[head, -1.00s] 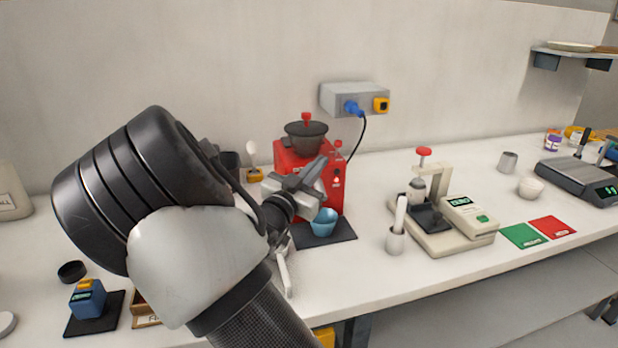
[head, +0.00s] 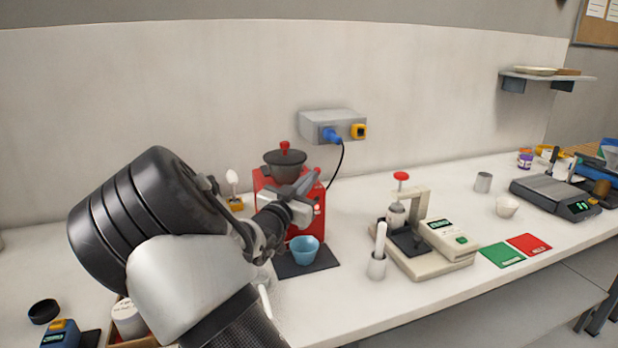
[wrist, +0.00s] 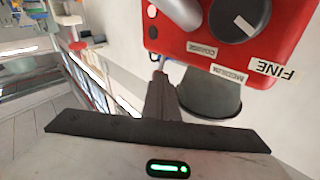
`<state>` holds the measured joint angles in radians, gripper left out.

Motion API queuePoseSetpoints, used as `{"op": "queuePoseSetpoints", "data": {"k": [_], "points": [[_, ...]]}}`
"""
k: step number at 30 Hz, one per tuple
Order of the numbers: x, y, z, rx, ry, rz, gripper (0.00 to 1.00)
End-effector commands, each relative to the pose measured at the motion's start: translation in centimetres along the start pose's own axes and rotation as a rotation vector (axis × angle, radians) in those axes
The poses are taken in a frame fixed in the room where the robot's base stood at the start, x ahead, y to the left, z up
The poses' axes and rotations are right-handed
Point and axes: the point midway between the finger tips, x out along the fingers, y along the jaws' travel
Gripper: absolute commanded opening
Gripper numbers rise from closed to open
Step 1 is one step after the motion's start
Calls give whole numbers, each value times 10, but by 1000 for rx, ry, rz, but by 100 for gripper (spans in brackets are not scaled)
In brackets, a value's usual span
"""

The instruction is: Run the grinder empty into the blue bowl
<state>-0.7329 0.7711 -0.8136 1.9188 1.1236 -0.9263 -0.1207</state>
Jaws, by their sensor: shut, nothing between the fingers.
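The red grinder (head: 262,183) stands against the back wall with a dark hopper (head: 285,170) and a red-knobbed lid on top. The blue bowl (head: 305,250) sits on a dark mat (head: 325,262) before the grinder; its contents are too small to tell. My gripper (head: 316,178) is shut and empty, in front of the grinder's upper right front and hiding part of it. In the wrist view my gripper's fingers (wrist: 161,90) are together, beside the dark hopper (wrist: 212,97). The grinder (wrist: 190,40) shows a dark dial (wrist: 236,18) and COARSE, MEDIUM and FINE labels.
A grey wall socket box (head: 333,125) holds a blue plug (head: 330,135) with a black cable. Green (head: 502,255) and red (head: 528,245) cards lie further right.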

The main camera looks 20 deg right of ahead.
Motion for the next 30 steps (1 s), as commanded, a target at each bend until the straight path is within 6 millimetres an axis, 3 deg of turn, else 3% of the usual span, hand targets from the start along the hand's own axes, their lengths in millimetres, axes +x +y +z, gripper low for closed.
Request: {"op": "queuePoseSetpoints", "data": {"k": [1, 4, 22, 26, 30], "points": [[3, -2, -14, -19, -20, 2, 0], [6, -4, -18, -69, -69, 2, 0], [17, -17, -14, -142, -142, 0, 0], [12, -18, -15, -141, -142, -1, 0], [-7, -18, -18, -140, -144, -2, 0]]}}
